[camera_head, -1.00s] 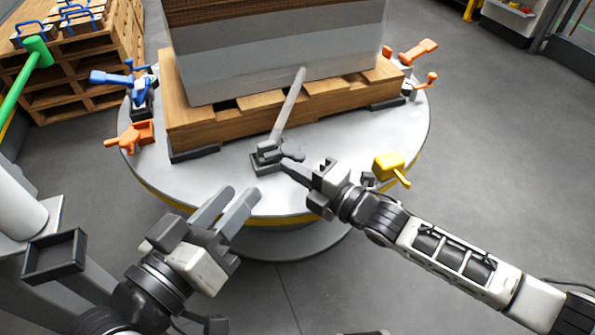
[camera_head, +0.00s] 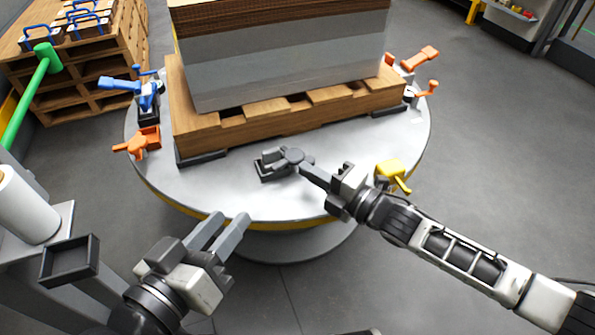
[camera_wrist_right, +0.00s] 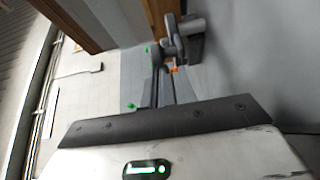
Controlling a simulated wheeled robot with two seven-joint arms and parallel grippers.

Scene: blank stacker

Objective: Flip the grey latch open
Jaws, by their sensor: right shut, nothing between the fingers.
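The grey latch (camera_head: 268,166) sits on the round table's near side, in front of the pallet. Its long handle no longer stands up; a rounded grey end (camera_head: 294,155) shows beside the base, apparently pointing towards the camera and foreshortened. My right gripper (camera_head: 304,168) is shut and empty, its fingertips at the latch's right side; whether they touch it is unclear. In the right wrist view the latch (camera_wrist_right: 190,38) is at the top, just beyond the fingers. My left gripper (camera_head: 231,216) is open and empty in front of the table's near edge.
A wooden pallet (camera_head: 250,131) with a stacked block (camera_head: 290,70) fills the table's back. A yellow clamp (camera_head: 392,170) lies right of my right gripper. Blue (camera_head: 130,86) and orange (camera_head: 138,143) clamps stand left, more orange ones right. The round table (camera_head: 225,185) is bare left of the latch.

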